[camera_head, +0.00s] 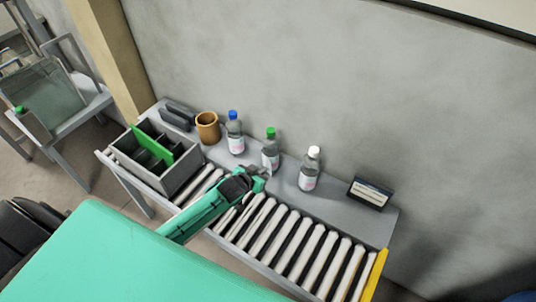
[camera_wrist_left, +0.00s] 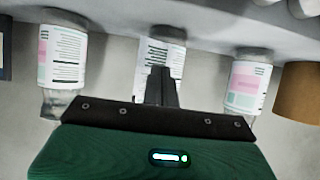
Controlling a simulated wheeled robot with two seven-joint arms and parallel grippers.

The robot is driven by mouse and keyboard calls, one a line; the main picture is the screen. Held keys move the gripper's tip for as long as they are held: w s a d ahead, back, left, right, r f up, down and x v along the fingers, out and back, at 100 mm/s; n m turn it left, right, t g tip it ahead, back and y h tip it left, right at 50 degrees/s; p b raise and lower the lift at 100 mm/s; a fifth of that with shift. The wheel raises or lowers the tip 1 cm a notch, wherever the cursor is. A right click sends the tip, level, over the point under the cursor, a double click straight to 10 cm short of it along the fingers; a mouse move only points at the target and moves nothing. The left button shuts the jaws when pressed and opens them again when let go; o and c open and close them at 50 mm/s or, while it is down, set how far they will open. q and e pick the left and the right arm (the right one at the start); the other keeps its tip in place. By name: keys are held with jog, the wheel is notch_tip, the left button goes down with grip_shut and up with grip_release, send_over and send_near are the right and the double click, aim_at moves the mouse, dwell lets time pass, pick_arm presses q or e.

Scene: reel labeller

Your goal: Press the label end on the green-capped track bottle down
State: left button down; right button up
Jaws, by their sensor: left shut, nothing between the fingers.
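The green-capped bottle (camera_head: 270,150) stands upright on the grey ledge behind the rollers, between a blue-capped bottle (camera_head: 235,133) and a white-capped bottle (camera_head: 310,169). Its label faces the roller side. My left gripper (camera_head: 262,175) is shut and empty, close in front of the lower part of this bottle. In the left wrist view, where things appear upside down, the shut fingers (camera_wrist_left: 161,84) overlap the middle bottle's label (camera_wrist_left: 150,57) and hide part of it. I cannot tell whether they touch it, or see a loose label end. My right gripper is not in view.
A brown cup (camera_head: 207,127) and a grey divided box (camera_head: 185,175) with a green panel are left of the bottles. A small dark sign (camera_head: 370,193) stands at the ledge's right. White rollers (camera_head: 290,240) fill the front. The wall is close behind.

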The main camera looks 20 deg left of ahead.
pick_arm(q)
jog(key=shift+w+d, duration=0.1)
jog(key=shift+w, duration=0.65)
dwell(0.6)
jog(key=shift+w+p, duration=0.35)
jog(key=shift+p, duration=0.6)
dwell(4.8)
jog(key=shift+d, duration=0.5)
dwell(0.4)
